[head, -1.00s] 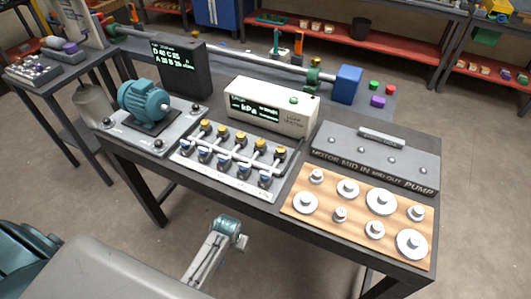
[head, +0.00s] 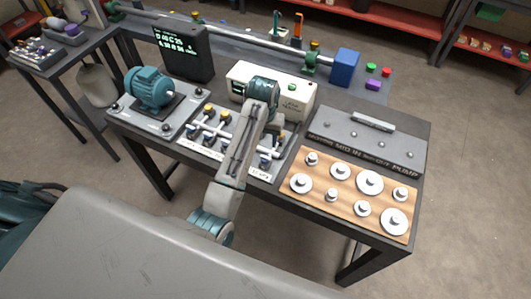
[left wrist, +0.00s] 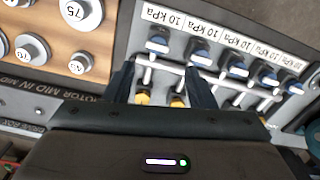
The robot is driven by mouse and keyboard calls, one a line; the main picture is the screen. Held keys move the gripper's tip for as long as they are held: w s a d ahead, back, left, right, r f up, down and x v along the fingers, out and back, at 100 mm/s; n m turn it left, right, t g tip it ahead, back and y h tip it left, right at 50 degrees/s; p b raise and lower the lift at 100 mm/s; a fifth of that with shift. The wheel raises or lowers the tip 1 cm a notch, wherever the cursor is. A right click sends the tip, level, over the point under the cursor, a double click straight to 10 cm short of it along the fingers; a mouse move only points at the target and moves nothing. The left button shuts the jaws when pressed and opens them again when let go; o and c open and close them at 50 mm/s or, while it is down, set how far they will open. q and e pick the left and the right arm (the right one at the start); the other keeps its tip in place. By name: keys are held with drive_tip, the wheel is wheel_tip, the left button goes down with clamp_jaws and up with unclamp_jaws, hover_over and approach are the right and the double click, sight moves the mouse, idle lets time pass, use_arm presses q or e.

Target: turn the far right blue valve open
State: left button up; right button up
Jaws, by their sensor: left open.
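The valve panel (head: 187,144) stands mid-table with yellow valves behind and blue valves in front. My left arm covers its middle in the head view. The far right blue valve (head: 264,162) shows right of my arm; in the left wrist view, which looks from the opposite side, it is the leftmost blue valve (left wrist: 158,41). Its handle is apart from my fingers. My left gripper (left wrist: 163,88) is open above the panel, its fingers on either side of white pipes and two yellow valves (left wrist: 142,97). My right gripper is not in view.
A wooden board with round weights (head: 318,196) and a grey labelled block (head: 365,143) lie right of the panel. A teal motor (head: 150,88) stands left. A white kPa gauge box (head: 298,97) and a dark display (head: 182,52) stand behind.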

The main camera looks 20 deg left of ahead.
sight(265, 158)
use_arm(q)
wheel_tip(265, 158, down, 2)
drive_tip(key=shift+w+d+f+b, duration=0.15)
drive_tip(key=shift+f+b, duration=0.05)
drive_tip(key=shift+b, duration=0.6)
wheel_tip(265, 158, down, 6)
drive_tip(key=p, duration=0.2)
drive_tip(key=shift+w+f+p, duration=0.1)
drive_tip(key=shift+f+p, duration=0.1)
drive_tip(key=shift+p, duration=0.2)
drive_tip(key=shift+f, duration=0.55)
drive_tip(key=c, duration=1)
